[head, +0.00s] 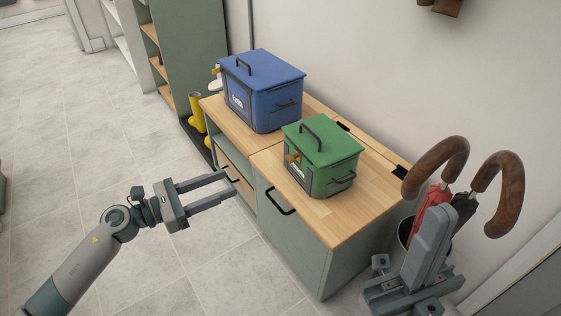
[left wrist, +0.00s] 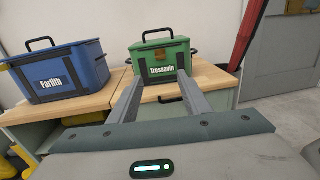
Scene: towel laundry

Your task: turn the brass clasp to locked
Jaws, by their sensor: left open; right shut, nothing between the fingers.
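A green lidded box (head: 330,158) labelled "Tressavin" stands on the wooden bench top, and it also shows in the left wrist view (left wrist: 176,50). A brass clasp (head: 293,157) sits on its left-facing side near the lid; it is too small to tell how it is turned. My left gripper (head: 228,184) is open and empty, apart from the green box, to its left and lower in the head view. In the left wrist view its fingers (left wrist: 160,84) point toward the green box. My right gripper (head: 441,213) is shut and empty, with its fingers pointing up, at lower right.
A blue lidded box (head: 270,100) labelled "Farlith" stands behind the green one. The bench top (head: 335,218) is bare in front. Black drawer handles (head: 277,203) stick out from the cabinet. Wooden-handled umbrellas (head: 440,165) stand beside my right gripper. Yellow boots (head: 197,115) stand at back left.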

